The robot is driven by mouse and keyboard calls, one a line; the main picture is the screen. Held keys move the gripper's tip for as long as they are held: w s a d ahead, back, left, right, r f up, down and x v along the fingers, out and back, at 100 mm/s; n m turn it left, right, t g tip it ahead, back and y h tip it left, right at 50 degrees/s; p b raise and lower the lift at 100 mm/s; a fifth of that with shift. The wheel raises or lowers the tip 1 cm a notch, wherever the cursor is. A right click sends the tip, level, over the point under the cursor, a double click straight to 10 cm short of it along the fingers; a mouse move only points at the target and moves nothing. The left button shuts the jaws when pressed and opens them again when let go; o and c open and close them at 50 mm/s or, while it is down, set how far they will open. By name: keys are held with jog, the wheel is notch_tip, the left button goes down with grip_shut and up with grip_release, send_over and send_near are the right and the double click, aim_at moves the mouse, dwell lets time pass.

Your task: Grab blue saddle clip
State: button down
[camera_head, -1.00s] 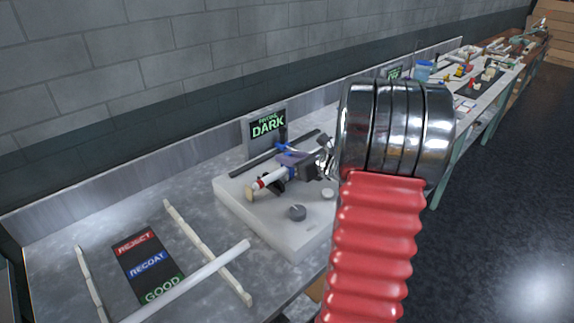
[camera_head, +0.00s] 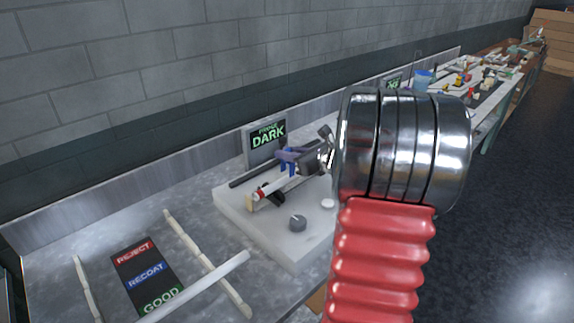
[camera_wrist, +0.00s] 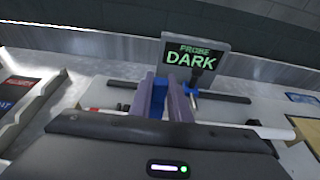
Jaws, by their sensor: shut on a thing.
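The blue saddle clip (camera_wrist: 157,102) shows between the two purple-grey fingers of my gripper (camera_wrist: 161,84) in the wrist view, and the gripper is shut on it. In the head view, blue also shows just under the fingertips of my gripper (camera_head: 289,154), above the glass tube (camera_head: 280,188) on the white bench fixture (camera_head: 262,228). The tube has a red band and a cream end piece. The fingers partly hide the clip, so I cannot tell whether it touches the tube.
A sign reading PROBE DARK (camera_head: 267,140) stands behind the fixture. A dark rod and a blue-fitted post (camera_wrist: 191,98) are close to the fingers. A REJECT/RECOAT/GOOD mat (camera_head: 147,272) lies left, between pale rails.

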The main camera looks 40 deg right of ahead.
notch_tip(320, 180, up, 5)
jog(key=shift+f, duration=0.1)
jog(key=shift+s, duration=0.1)
dwell(0.6)
